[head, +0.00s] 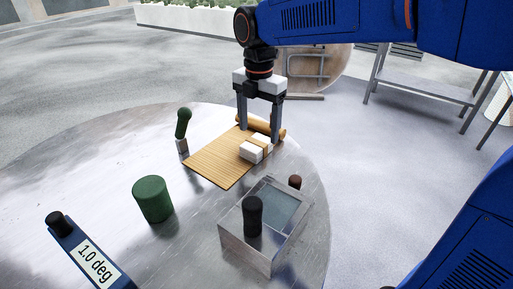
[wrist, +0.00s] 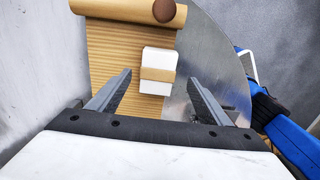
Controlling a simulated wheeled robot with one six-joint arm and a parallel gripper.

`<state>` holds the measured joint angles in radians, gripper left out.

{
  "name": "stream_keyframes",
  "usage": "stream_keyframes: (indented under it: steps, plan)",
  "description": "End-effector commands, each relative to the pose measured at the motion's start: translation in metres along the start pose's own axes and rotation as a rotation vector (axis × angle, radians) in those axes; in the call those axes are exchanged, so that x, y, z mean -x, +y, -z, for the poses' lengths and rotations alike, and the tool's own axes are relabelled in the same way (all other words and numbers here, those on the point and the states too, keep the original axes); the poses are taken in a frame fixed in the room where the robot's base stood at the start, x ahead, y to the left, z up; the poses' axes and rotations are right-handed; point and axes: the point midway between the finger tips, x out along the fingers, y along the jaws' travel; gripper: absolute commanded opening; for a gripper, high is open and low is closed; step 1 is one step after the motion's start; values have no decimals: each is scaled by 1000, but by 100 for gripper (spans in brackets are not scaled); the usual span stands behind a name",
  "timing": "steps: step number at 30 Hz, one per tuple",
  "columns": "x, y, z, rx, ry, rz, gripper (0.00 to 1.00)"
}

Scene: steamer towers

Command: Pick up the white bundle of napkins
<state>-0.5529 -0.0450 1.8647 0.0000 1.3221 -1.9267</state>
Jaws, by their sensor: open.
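The white bundle of napkins (head: 251,152) is a small white block with a tan band around it. It lies on the bamboo mat (head: 213,166), near the mat's rolled end. In the wrist view my gripper (wrist: 160,75) shows both fingers spread apart, not touching the bundle as far as I can see.
A metal box with a dark knob (head: 253,216) stands close to the bundle. A green cylinder (head: 153,199), a green-handled tool (head: 183,126) and a display reading "1.0 deg" (head: 96,264) are on the round metal table (head: 90,150). Bare tabletop lies left of the mat.

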Motion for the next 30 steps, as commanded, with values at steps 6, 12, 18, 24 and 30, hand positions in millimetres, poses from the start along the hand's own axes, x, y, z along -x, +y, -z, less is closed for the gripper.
stream_keyframes:
  steps: [6,12,18,24,30]
  plan:
    - [-12,0,1,0,1,1,72]
    - [-39,4,4,0,1,2,72]
    - [-56,4,4,-1,0,-1,72]
    - [-58,4,4,-1,0,-2,72]
    - [-58,4,4,-1,0,-2,38]
